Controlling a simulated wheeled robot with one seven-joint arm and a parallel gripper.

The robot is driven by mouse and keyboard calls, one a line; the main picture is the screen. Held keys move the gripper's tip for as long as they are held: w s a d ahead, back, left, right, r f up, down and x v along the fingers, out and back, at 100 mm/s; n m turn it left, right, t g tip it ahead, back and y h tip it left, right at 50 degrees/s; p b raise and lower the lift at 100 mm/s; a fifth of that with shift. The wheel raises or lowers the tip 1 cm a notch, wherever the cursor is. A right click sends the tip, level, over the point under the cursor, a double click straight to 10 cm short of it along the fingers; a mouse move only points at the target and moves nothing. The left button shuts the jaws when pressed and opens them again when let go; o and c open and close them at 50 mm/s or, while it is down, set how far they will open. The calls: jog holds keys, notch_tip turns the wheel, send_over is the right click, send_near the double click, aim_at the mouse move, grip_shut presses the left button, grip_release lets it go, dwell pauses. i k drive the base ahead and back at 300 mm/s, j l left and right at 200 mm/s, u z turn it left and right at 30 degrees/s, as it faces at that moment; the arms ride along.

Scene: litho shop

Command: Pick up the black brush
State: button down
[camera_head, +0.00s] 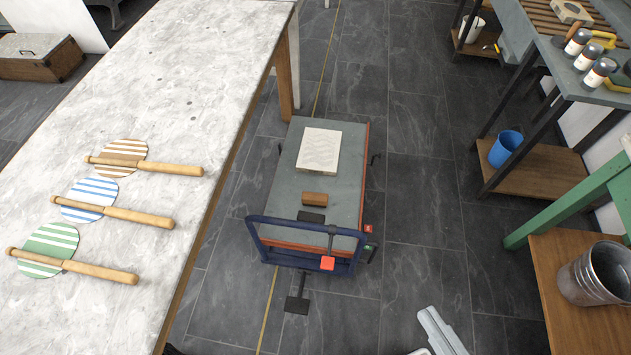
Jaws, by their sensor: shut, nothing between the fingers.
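I cannot make out a black brush for certain. A small flat black piece (311,217) lies at the near end of the grey cart top (285,195), beside a brown block (315,198); I cannot tell what it is. My gripper is not clearly in view. A pale grey part at the bottom edge, right of centre, seems to be mine, but no fingertips show.
The cart has a blue push frame (305,223) and a pale slab (319,150) on top. At right stand a bottle-laden bench (530,20), blue bucket (505,148) and metal bucket (597,275).

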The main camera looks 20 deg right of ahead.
aim_at(310, 217)
jog(key=i+l+u, duration=0.25)
jog(key=i+l, duration=0.25)
jog(key=i+l+u, duration=0.25)
jog(key=i+l, duration=0.35)
